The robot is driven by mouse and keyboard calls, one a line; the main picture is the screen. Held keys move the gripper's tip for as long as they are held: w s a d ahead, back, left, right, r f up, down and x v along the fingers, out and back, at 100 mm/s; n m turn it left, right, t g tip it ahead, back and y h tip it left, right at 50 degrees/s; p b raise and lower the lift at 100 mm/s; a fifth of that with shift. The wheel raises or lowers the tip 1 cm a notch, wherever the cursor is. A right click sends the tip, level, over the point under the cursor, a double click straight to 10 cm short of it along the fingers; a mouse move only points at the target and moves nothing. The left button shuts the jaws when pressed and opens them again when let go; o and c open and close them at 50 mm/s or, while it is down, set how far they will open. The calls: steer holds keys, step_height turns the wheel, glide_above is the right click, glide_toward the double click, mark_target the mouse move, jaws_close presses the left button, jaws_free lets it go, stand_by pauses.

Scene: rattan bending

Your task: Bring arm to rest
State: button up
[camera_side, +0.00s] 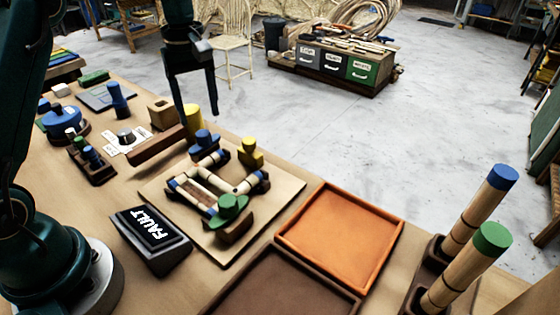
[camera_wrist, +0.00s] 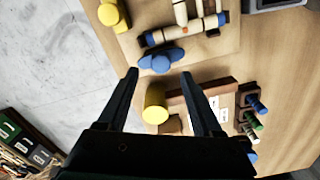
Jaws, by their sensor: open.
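My gripper (camera_side: 197,115) hangs fingers-down above the far side of the workbench in the side view, open with nothing between its fingers. It also shows open in the wrist view (camera_wrist: 159,76), with a yellow cylinder (camera_wrist: 155,102) seen beyond and between the fingers. That yellow cylinder (camera_side: 193,118) stands on the bench beside the board in the side view. On the board (camera_side: 285,196), pale rods form a frame, with blue (camera_side: 203,139), yellow (camera_side: 250,152) and green (camera_side: 231,206) knobbed pieces around it. Whether the fingertips clear everything beneath them is hard to tell.
A box reading FAULT (camera_side: 152,238) stands before the board. An orange tray (camera_side: 340,237) and a brown tray (camera_side: 282,289) lie to the right. Tall rods capped blue (camera_side: 503,178) and green (camera_side: 492,239) stand upright at far right. Floor beyond the bench is open.

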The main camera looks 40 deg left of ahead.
steer(key=s+d+r+m+t, duration=0.45)
steer(key=s+d+r, duration=0.35)
steer(key=r, duration=0.2)
steer(key=s+d+f+m+t, duration=0.1)
steer(key=s+d+f+m, duration=0.1)
steer(key=s+f+m, duration=0.3)
steer(key=s+m, duration=0.4)
steer(key=s, duration=0.1)
steer(key=shift+d+f, duration=0.25)
steer(key=shift+f, duration=0.15)
